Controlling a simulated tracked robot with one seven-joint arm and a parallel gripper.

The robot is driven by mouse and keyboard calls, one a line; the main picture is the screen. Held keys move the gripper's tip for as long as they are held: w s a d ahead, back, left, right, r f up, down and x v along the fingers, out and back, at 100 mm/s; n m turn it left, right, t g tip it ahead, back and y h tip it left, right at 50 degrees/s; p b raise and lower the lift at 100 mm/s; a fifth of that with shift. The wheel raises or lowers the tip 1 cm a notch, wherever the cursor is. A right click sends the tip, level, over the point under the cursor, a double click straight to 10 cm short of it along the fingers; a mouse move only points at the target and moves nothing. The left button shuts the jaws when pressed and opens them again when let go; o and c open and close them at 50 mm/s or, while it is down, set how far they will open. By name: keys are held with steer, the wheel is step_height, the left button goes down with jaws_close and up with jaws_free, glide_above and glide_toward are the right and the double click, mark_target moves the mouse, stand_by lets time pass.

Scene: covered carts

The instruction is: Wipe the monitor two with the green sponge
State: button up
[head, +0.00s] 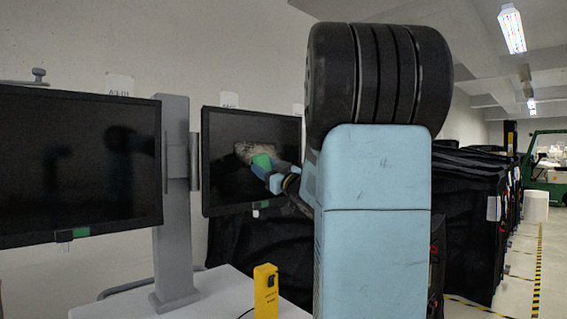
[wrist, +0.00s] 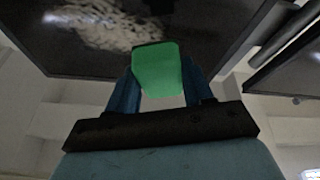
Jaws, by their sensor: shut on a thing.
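The right monitor (head: 225,185) has a dark screen with a pale, dirty smear (head: 258,150) near its middle. The smear also shows at the top of the wrist view (wrist: 125,20). My gripper (head: 268,170) is in front of this screen, shut on the green sponge (head: 262,161). In the wrist view the sponge (wrist: 157,70) sits between the two blue fingers and sticks out past them toward the screen. In the head view it overlaps the lower part of the smear. I cannot tell whether it touches the glass.
A left monitor (head: 75,165) with a dark screen stands on a grey post (head: 173,200) beside the right one. A white table top (head: 215,295) and a yellow device (head: 266,292) are below. Black covered carts (head: 470,215) stand at right, beside a striped floor line.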

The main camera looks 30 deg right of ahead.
mark_target(274, 158)
steer(key=shift+n+y, duration=0.4)
steer(key=shift+y, duration=0.4)
steer(key=shift+w+a+f, duration=0.2)
steer(key=shift+w+a, duration=0.6)
steer(key=shift+w, duration=0.05)
steer(key=shift+w+a+f, duration=0.15)
steer(key=shift+w+a, duration=0.7)
steer(key=shift+w+a+f, duration=0.2)
steer(key=shift+w+a, duration=0.6)
steer(key=shift+w, duration=0.05)
steer(key=shift+w+a, duration=0.15)
steer(key=shift+w, duration=0.85)
steer(key=shift+w+d, duration=0.15)
steer(key=shift+d, duration=1.65)
steer(key=shift+w+d+r, duration=0.4)
steer(key=shift+w+d, duration=0.05)
steer(key=shift+d, duration=2.35)
steer(key=shift+w+d+r, duration=0.4)
steer(key=shift+w+d, duration=0.1)
steer(key=shift+d, duration=2.25)
steer(key=shift+w+d+r, duration=0.4)
steer(key=shift+w+d, duration=0.05)
steer(key=shift+d, duration=2.35)
steer(key=shift+s+a+f, duration=0.1)
steer(key=shift+s+a, duration=0.1)
steer(key=shift+a, duration=0.7)
steer(key=shift+s+a, duration=0.15)
steer(key=shift+a, duration=0.75)
